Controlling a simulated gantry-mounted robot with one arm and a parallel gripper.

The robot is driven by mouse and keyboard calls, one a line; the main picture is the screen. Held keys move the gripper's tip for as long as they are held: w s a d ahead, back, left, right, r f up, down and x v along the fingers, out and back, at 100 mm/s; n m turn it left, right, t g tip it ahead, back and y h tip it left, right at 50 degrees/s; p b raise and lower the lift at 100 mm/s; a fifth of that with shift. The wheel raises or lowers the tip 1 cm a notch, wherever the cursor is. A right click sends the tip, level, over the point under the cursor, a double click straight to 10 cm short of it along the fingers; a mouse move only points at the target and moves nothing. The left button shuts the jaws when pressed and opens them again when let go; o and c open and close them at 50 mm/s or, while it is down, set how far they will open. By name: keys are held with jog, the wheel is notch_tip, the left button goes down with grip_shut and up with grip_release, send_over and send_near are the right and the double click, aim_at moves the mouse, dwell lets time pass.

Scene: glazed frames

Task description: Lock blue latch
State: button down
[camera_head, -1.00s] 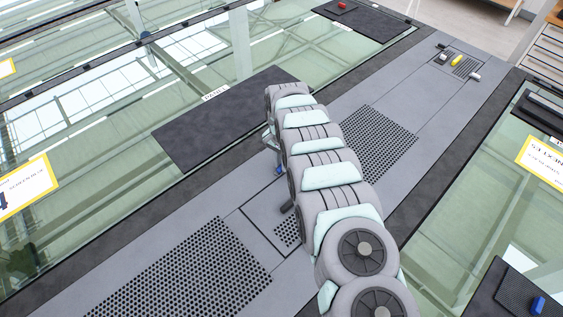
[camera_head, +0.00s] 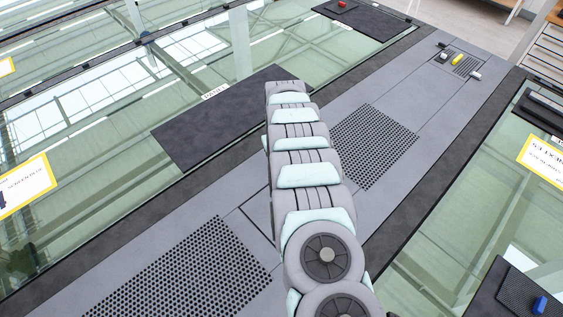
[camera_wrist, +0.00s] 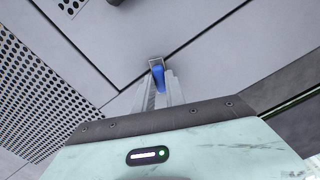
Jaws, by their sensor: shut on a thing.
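The blue latch (camera_wrist: 158,76) is in the wrist view, a small blue handle beside a metal bracket (camera_wrist: 155,62) at a seam between grey panels. My gripper (camera_wrist: 159,88) is shut on it, with one pale finger on each side. In the head view my own arm hides both my gripper and this latch. Whether the latch is locked cannot be told from these views.
A yellow latch (camera_head: 456,58) sits far off on the grey strip. A red piece (camera_head: 341,4) lies on a dark pad at the back, and another blue piece (camera_head: 540,304) on a pad at lower right. Perforated panels (camera_head: 182,272) and glass panes surround the arm.

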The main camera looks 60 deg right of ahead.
jog(key=n, duration=0.4)
jog(key=shift+n+b, duration=0.3)
jog(key=shift+b, duration=0.05)
dwell(0.4)
jog(key=c, duration=1.4)
grip_release()
notch_tip(320, 180, up, 11)
jog(key=shift+f+b, duration=0.1)
jog(key=shift+b, duration=0.4)
